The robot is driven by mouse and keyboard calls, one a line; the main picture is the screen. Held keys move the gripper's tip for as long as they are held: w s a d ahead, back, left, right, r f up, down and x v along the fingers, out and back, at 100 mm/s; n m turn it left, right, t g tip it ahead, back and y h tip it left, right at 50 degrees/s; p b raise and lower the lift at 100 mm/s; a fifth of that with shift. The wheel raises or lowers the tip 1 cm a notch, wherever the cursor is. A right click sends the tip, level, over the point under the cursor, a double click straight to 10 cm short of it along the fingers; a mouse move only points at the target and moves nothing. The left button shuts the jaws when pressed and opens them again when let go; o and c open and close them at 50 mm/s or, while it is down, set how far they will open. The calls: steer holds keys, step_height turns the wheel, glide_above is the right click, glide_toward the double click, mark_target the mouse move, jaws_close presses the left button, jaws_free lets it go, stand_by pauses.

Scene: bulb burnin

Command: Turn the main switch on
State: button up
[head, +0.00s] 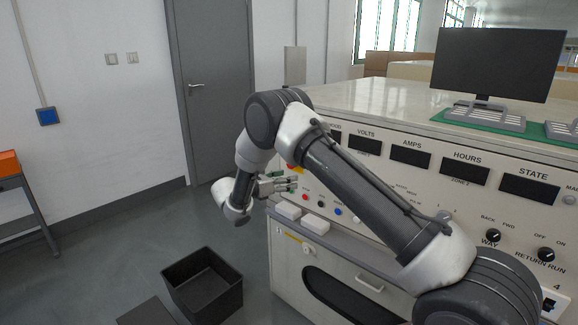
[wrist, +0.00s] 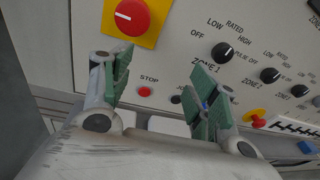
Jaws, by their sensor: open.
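A red rotary knob on a yellow plate (wrist: 131,17), which looks like the main switch, is at the top left of the wrist view, partly cut off by the frame. A small pale mark shows on the knob. In the head view only a bit of red and yellow (head: 292,168) shows, mostly hidden behind my arm. My gripper (wrist: 160,82) is open and empty in front of the panel, its green-padded fingers below the knob and to its right. In the head view my gripper (head: 284,184) is at the panel's left end. I cannot tell whether a finger touches anything.
A red STOP button (wrist: 144,91) sits between the fingers. A black ZONE 1 knob (wrist: 222,52) is to the right. White blocks (head: 315,224) lie on the ledge below the panel. A dark open bin (head: 203,283) stands on the floor at left.

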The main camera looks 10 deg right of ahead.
step_height(320, 180, up, 2)
steer(key=w+a+n+t, duration=0.2)
steer(key=w+a+n, duration=0.1)
steer(key=x, duration=0.7)
steer(key=shift+w+r+t, duration=0.3)
steer(key=shift+r, duration=0.2)
steer(key=shift+d, duration=0.2)
steer(key=c, duration=1)
